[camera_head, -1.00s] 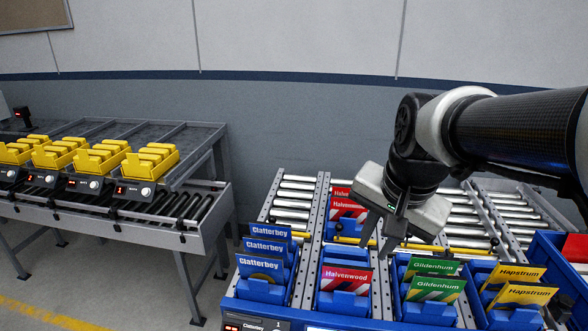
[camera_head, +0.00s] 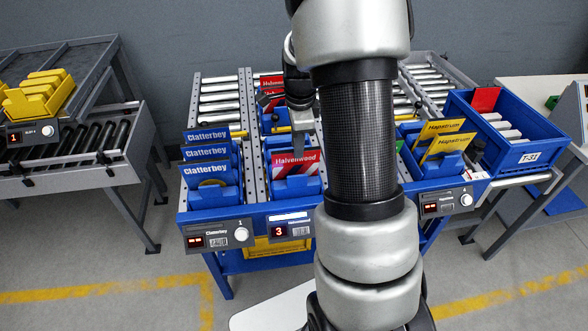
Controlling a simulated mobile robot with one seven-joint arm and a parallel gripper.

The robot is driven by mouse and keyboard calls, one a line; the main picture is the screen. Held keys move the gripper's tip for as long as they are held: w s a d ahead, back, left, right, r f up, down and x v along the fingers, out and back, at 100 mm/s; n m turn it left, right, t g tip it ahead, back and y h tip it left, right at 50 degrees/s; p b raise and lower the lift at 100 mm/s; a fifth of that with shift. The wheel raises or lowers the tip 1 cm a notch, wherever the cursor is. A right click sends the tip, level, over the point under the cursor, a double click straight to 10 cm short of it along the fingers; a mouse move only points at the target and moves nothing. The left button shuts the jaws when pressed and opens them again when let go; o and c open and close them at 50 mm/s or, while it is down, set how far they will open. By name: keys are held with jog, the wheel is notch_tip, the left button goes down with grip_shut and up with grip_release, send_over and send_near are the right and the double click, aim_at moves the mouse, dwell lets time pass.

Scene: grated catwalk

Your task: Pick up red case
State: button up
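A red case marked Halvenwood (camera_head: 297,162) stands upright in a blue holder (camera_head: 296,187) at the front of the middle lane. More red Halvenwood cases (camera_head: 270,82) stand farther back in the same lane, partly hidden by my arm. My gripper (camera_head: 300,148) points down just behind the front red case, near its top edge. Only part of its fingers shows, so I cannot tell whether they touch the case or how far apart they are. My arm hides the area to the right.
Blue Clatterbey cases (camera_head: 207,153) stand in the left lane. Yellow Hapstrum cases (camera_head: 445,140) stand in the right lane. A blue tote (camera_head: 515,155) at the right holds a red item (camera_head: 485,99). Yellow bins (camera_head: 38,95) sit on a rack at the far left.

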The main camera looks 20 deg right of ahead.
aim_at(296, 164)
jog(key=f, duration=0.5)
jog(key=w+f, duration=0.1)
jog(key=f, duration=0.2)
jog(key=shift+f, duration=0.25)
grip_shut()
